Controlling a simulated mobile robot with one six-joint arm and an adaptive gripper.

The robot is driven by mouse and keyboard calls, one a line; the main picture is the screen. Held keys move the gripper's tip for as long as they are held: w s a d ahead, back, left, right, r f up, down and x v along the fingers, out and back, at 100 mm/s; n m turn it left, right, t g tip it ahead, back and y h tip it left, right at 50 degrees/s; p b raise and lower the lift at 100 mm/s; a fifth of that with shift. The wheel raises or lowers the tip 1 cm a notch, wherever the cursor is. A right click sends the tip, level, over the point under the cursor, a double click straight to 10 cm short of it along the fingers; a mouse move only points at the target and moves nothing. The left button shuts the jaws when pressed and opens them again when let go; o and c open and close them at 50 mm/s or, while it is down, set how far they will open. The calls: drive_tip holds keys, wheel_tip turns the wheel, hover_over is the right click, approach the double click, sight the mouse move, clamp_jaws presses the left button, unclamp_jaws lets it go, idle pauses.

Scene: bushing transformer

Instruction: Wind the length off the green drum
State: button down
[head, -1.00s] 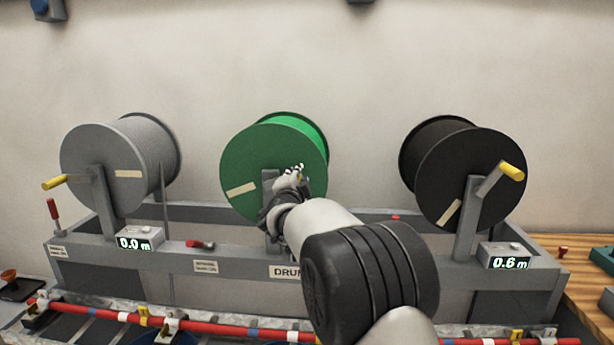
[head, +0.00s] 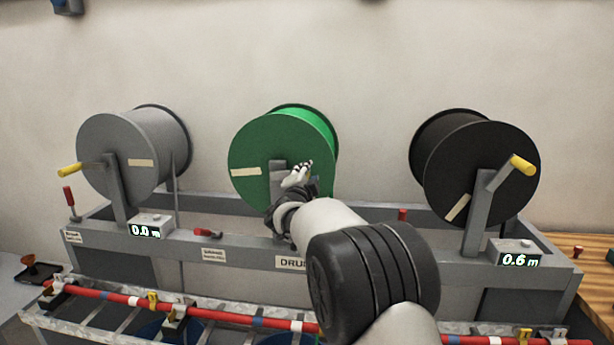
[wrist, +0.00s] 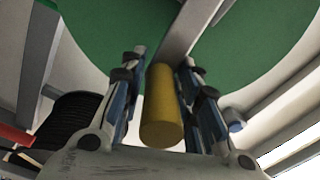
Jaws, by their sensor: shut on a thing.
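The green drum (head: 262,150) stands in the middle of the rack, with a cream strip (head: 250,172) across its face. My gripper (head: 300,177) is in front of the drum's lower right part, and my arm hides the drum's length display if there is one. In the wrist view my gripper (wrist: 163,95) is shut on the yellow crank handle (wrist: 162,112), one finger on each side. The grey crank arm (wrist: 188,30) runs up from the handle in front of the green drum face (wrist: 255,40).
A grey drum (head: 125,180) at left reads 0.0 m on its display (head: 145,231). A black drum (head: 490,150) at right reads 0.6 m on its display (head: 519,260). A red striped bar (head: 180,305) runs across the front.

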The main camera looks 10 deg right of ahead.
drive_tip(key=shift+a+f, duration=0.15)
drive_tip(key=shift+f, duration=0.75)
drive_tip(key=c, duration=1.4)
unclamp_jaws()
drive_tip(key=shift+a, duration=0.1)
drive_tip(key=shift+r, duration=0.3)
drive_tip(key=v, duration=1.2)
drive_tip(key=shift+r, duration=0.1)
